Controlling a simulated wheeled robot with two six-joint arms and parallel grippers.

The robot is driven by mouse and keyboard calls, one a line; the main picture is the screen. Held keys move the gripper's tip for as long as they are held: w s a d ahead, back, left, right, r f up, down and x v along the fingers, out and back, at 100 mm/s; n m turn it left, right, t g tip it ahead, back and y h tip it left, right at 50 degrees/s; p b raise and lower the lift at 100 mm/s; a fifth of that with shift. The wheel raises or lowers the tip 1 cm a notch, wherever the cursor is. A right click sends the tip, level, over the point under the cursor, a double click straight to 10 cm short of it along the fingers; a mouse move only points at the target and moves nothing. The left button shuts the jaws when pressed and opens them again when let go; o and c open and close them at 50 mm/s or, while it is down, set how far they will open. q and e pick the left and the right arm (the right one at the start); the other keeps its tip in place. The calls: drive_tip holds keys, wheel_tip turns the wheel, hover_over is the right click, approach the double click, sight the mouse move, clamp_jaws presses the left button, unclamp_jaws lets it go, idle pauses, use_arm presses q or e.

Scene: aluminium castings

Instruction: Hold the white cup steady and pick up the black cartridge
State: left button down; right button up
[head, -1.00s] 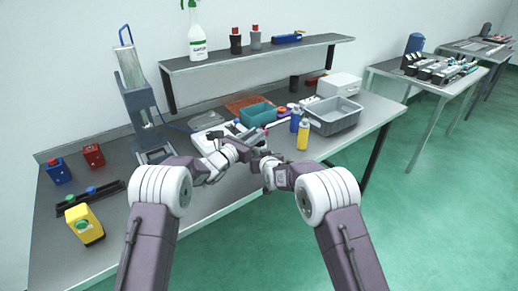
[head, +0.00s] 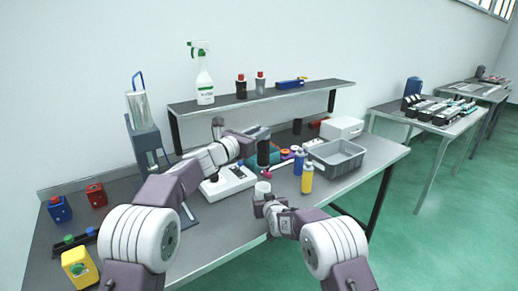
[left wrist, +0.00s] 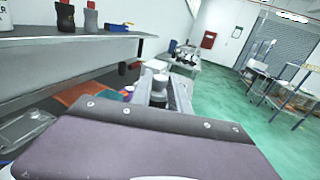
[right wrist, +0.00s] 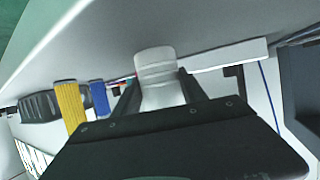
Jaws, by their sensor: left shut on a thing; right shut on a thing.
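The white cup (head: 262,188) is held upright in my right gripper (head: 264,198), close to the front edge of the bench. In the right wrist view the cup (right wrist: 160,75) sits between the two fingers. My left gripper (head: 258,142) is shut on the black cartridge (head: 263,154) and holds it upright, above and behind the cup. In the left wrist view the cartridge (left wrist: 159,92) is between the fingers, partly hidden by the gripper body. Cup and cartridge look apart.
A white device (head: 230,183) stands left of the cup. A teal bin is partly hidden behind the cartridge. A shelf (head: 262,98) with bottles runs behind.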

drive_tip(key=o, duration=1.5)
